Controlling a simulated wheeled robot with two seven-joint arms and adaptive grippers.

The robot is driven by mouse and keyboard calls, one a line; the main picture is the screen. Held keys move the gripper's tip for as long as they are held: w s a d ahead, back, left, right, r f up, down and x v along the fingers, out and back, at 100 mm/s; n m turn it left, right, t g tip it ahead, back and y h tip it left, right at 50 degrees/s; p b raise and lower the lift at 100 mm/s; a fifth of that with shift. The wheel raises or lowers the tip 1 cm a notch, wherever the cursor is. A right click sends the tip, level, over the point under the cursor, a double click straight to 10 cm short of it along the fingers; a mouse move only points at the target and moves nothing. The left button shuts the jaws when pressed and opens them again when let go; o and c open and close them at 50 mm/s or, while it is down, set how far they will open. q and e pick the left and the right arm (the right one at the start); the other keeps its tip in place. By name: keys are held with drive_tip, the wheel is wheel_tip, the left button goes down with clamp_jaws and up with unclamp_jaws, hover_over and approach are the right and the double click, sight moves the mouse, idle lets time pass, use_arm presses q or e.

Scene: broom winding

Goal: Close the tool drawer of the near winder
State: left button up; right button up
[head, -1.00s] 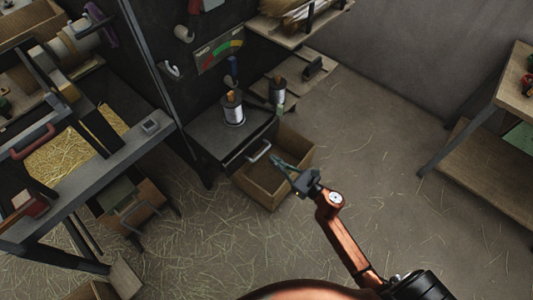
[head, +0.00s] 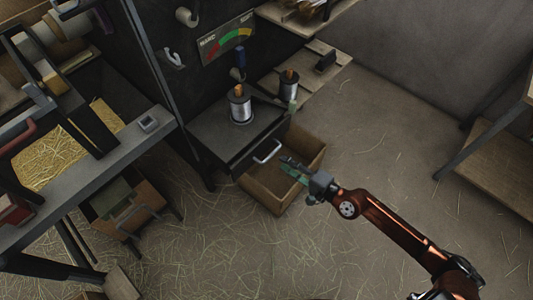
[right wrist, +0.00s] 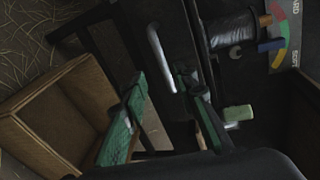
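A dark cabinet top (head: 215,127) carries a wire spool (head: 240,105). Its drawer front (head: 240,160) has a pale bar handle (head: 267,151), which also shows in the right wrist view (right wrist: 161,56). I cannot tell how far this drawer stands out. My right gripper (head: 290,163) is just in front of the handle, above a wooden box. In the right wrist view its green-lined fingers (right wrist: 163,82) are apart with nothing between them, and the handle lies just beyond the tips. Contact with the handle is unclear. My left gripper is out of view.
The open wooden box (head: 272,198) stands on the floor below the drawer front. A wooden shelf table (head: 495,170) is at right. The straw-strewn floor between is mostly clear.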

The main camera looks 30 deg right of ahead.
sight(271, 154)
drive_tip(key=shift+n, duration=0.5)
drive_tip(key=b+x, duration=0.1)
drive_tip(key=x, duration=0.7)
drive_tip(key=shift+r+b, duration=0.2)
drive_tip(key=shift+b, duration=0.2)
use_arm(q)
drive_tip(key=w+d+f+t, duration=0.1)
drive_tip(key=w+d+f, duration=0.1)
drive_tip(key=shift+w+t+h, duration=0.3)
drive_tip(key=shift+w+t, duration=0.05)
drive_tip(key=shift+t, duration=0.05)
use_arm(e)
drive_tip(key=shift+c, duration=0.5)
clamp_jaws()
